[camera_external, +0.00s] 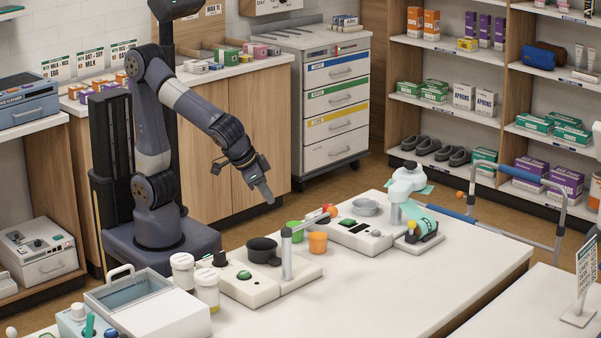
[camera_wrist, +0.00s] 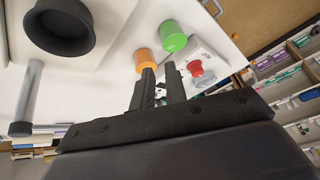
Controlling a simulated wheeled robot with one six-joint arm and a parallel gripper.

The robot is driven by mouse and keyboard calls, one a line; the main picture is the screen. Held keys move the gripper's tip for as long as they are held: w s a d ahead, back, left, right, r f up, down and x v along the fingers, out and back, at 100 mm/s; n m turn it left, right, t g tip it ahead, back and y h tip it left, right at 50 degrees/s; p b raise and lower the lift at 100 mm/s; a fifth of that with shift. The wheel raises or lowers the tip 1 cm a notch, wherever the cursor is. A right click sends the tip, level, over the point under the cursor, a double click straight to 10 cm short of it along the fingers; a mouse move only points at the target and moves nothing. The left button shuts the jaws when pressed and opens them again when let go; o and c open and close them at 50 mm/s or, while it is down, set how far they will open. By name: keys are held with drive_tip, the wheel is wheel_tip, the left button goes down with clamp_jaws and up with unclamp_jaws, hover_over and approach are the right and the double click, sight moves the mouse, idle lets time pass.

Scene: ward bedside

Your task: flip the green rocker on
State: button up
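Two pale units stand on the white table, each with a green control. The near unit (camera_external: 239,290) has a small round-looking green control (camera_external: 244,275) beside a black pot (camera_external: 262,250). The far unit (camera_external: 335,236) has another green control (camera_external: 347,222) beside a dark slot. I cannot tell which is the rocker, or its setting. My gripper (camera_external: 268,198) hangs above and behind the table edge, apart from both units. In the wrist view its two fingers (camera_wrist: 161,76) show a narrow gap with nothing between them. Neither green control can be made out in the wrist view.
A green cup (camera_external: 294,231) and an orange cup (camera_external: 317,242) stand between the units. A grey upright post (camera_external: 287,255) rises by the black pot. White jars (camera_external: 207,290) and a lidded box (camera_external: 150,305) stand at left. The table's right front is clear.

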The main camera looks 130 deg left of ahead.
drive_tip(key=w+a+r+n+y, duration=0.1)
drive_tip(key=w+a+n, duration=0.1)
drive_tip(key=w+a, duration=0.1)
drive_tip(key=w+a+r+n+y+b, duration=0.1)
drive_tip(key=w+a+n, duration=0.2)
drive_tip(key=a, duration=0.1)
drive_tip(key=w+a+r+n+y, duration=0.1)
drive_tip(key=w+a+n, duration=0.2)
drive_tip(key=w, duration=0.1)
drive_tip(key=shift+w+a+y, duration=0.1)
drive_tip(key=shift+a+y, duration=0.2)
clamp_jaws()
drive_tip(key=shift+f, duration=0.1)
drive_tip(key=p, duration=0.2)
hover_over(354, 221)
drive_tip(key=s+d, duration=0.2)
drive_tip(key=d, duration=0.1)
drive_tip(key=shift+g, duration=0.3)
drive_tip(key=f, duration=0.6)
drive_tip(key=shift+w+f, duration=0.25)
drive_tip(key=shift+f, duration=0.15)
drive_tip(key=shift+w+a+f, duration=0.1)
drive_tip(key=shift+w+f, duration=0.05)
drive_tip(key=shift+f, duration=0.5)
drive_tip(key=shift+w+f, duration=0.15)
drive_tip(key=shift+f, duration=0.45)
drive_tip(key=shift+w+f, duration=0.15)
drive_tip(key=shift+f, duration=0.65)
drive_tip(key=shift+f, duration=0.1)
